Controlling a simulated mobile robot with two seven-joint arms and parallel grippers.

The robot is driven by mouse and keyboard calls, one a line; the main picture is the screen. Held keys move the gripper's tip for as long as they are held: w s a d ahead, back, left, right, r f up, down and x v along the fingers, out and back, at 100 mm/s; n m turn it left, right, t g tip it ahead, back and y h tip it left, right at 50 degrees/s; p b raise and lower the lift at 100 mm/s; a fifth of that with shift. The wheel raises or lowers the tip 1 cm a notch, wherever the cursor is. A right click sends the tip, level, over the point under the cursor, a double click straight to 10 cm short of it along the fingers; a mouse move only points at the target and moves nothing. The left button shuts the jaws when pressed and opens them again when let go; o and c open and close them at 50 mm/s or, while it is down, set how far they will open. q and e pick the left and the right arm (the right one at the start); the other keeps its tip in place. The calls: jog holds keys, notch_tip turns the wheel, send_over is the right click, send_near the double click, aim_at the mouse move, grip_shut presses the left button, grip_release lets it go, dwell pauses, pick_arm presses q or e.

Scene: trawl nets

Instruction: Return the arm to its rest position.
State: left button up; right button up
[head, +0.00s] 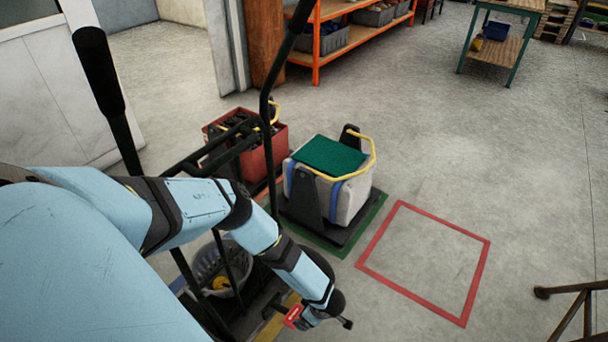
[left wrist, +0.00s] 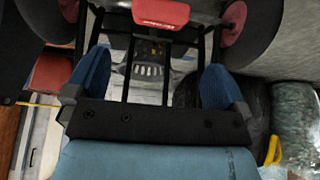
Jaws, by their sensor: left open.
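My left arm (head: 205,205) is light blue with black joints. It reaches in from the left over a dark wheeled frame and bends down to the lower middle of the head view. Its gripper's fingers cannot be made out clearly there. In the left wrist view my left gripper (left wrist: 154,78) is open, its two blue-padded fingers wide apart. I see nothing held between them. Beyond the fingers are dark bars and a red label (left wrist: 160,12), with reddish wheel hubs at both sides. My right gripper is not in view.
A pale crate with a green top (head: 330,156) and yellow handle sits in a black cradle on a green-edged base. A red crate (head: 269,141) stands behind it. A grey basket (head: 214,268) lies below my arm. Floor inside the red outline (head: 489,250) is clear. A railing (head: 568,318) stands lower right.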

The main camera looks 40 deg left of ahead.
pick_arm(q)
jog(key=shift+d+r, duration=0.2)
jog(key=shift+r, duration=0.2)
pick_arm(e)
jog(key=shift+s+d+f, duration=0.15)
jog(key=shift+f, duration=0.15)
